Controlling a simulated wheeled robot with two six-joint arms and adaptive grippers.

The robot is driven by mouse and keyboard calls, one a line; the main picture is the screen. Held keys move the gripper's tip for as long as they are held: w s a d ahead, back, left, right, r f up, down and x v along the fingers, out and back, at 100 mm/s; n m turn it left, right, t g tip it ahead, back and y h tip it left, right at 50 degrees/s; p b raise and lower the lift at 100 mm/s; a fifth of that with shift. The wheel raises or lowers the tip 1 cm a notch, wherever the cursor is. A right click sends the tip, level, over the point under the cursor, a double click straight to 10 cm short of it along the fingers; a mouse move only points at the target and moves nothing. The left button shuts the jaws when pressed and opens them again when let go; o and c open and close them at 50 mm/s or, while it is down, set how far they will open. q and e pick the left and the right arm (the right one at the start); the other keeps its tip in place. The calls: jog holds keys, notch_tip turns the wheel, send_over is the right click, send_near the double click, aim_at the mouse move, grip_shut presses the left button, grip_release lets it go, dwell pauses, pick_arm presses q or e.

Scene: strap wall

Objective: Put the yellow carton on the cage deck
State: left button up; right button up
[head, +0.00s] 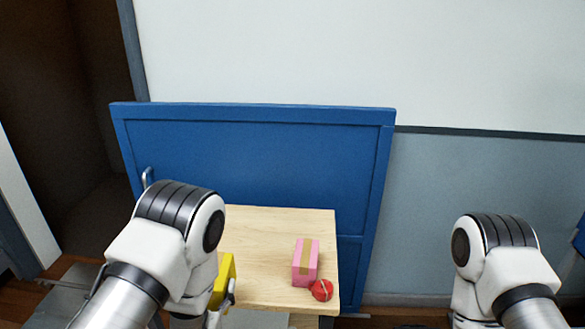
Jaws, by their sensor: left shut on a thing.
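The yellow carton (224,277) shows in the head view at the left front part of a pale wooden top, partly hidden behind my left arm. My left gripper (226,296) is shut on the carton; a dark finger shows at its right side. I cannot tell whether the carton touches the wood. My right arm comes in at the lower right, but its gripper fingers do not show. I cannot make out for sure which surface is the cage deck.
The pale wooden top (270,232) also bears a pink box (306,262) with a tan stripe and a red ball (321,290) near its right edge. A blue panel (260,150) stands behind it. The back and middle of the wood are clear.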

pick_arm(q)
jog(key=shift+d, duration=0.25)
jog(key=shift+a, duration=0.15)
